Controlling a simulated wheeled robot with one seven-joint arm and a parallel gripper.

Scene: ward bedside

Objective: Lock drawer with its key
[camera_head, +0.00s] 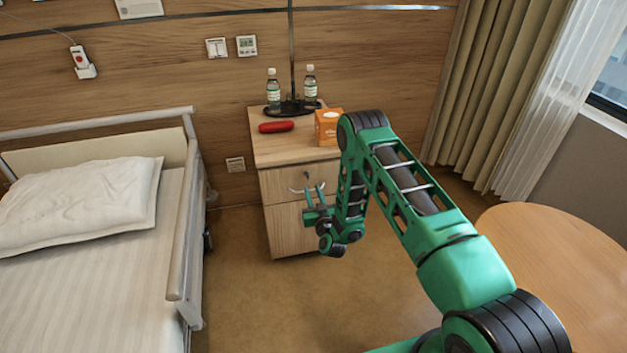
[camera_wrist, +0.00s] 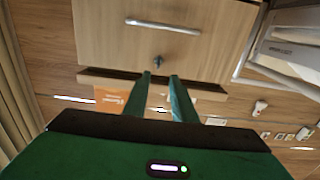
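The bedside cabinet's upper drawer (camera_head: 280,184) has a pale wood front and looks shut in the head view. Its silver bar handle shows in the wrist view (camera_wrist: 162,25), which sees the cabinet upside down. A small dark key (camera_wrist: 158,62) sits at the lock on the drawer front, between the handle and the top edge. My gripper (camera_head: 314,189) is in front of the drawer, its two green fingers apart and empty. In the wrist view the fingertips (camera_wrist: 160,75) point toward the key, one to each side of it, apparently short of it.
On the cabinet top (camera_head: 265,152) stand two bottles (camera_head: 273,92) by a dark lamp base, a red case (camera_head: 276,127) and an orange box (camera_head: 328,128). The bed (camera_head: 185,215) is at the left, a round table (camera_head: 560,260) at the right. The floor between is clear.

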